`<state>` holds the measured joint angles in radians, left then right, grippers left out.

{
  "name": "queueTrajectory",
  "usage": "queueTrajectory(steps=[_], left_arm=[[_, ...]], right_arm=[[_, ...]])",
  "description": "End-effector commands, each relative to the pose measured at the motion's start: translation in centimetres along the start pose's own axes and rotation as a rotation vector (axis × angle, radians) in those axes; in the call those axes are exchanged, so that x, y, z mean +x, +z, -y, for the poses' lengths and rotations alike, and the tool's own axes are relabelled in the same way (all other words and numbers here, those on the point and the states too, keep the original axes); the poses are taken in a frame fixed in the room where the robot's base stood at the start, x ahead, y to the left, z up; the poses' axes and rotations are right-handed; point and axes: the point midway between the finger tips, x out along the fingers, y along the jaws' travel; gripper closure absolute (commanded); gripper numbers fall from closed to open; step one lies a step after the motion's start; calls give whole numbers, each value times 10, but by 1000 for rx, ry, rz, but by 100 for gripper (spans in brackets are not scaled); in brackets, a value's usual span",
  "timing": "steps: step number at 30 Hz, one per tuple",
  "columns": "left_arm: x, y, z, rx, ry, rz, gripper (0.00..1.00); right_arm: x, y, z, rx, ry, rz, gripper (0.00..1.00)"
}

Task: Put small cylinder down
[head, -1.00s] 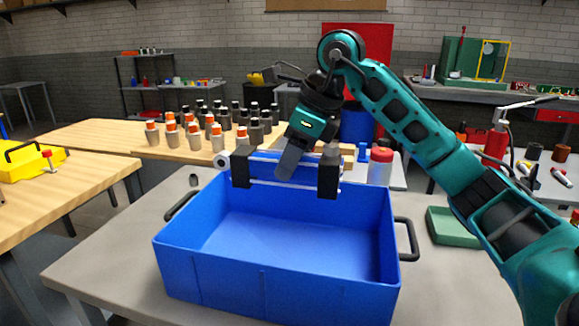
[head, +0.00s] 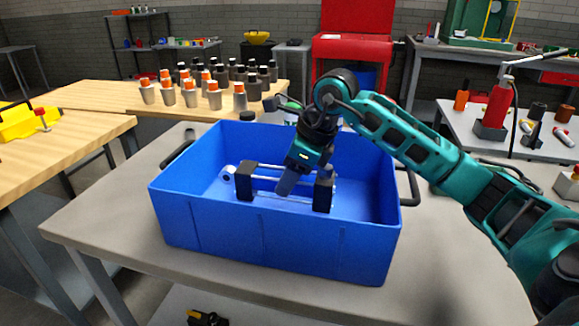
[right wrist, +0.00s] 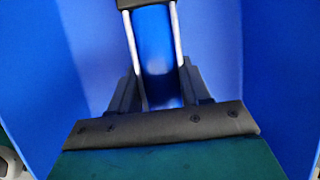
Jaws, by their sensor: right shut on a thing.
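The small cylinder (head: 323,192) has black end blocks, thin silver rods along a blue barrel, and a pale ring at its left end. It lies crosswise and roughly level inside the blue bin (head: 170,215). My right gripper (head: 287,186) reaches down into the bin and is shut on its middle. In the right wrist view, the fingers (right wrist: 158,88) close on both sides of the cylinder (right wrist: 157,45), and one black end block is at the top edge. I cannot tell whether the cylinder touches the bin floor. My left gripper is not in view.
The bin stands on a grey table (head: 110,215) with black handles at its sides. Its walls surround the gripper, and its front part is free. A wooden bench (head: 100,95) behind holds several orange-topped and dark-topped items. A red cabinet (head: 352,47) stands at the back.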

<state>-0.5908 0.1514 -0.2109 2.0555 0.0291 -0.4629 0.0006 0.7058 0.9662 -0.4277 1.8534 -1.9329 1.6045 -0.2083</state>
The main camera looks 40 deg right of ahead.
Motion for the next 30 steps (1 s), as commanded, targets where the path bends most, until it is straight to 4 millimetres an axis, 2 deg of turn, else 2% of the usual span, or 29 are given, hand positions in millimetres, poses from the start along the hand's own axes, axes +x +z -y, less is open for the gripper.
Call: queueTrajectory(steps=[6, 18, 19, 26, 30], left_arm=[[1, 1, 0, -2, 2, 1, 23], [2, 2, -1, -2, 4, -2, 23], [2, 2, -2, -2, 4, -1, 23], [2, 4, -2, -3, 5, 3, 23], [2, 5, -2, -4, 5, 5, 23]], right_arm=[[21, -8, -1, -1, -4, 10, 100], [24, -9, -1, -1, -6, 10, 100], [27, -12, -2, 0, 0, -1, 50], [27, -12, -2, 0, 1, -1, 28], [27, -12, -2, 0, 1, -1, 27]])
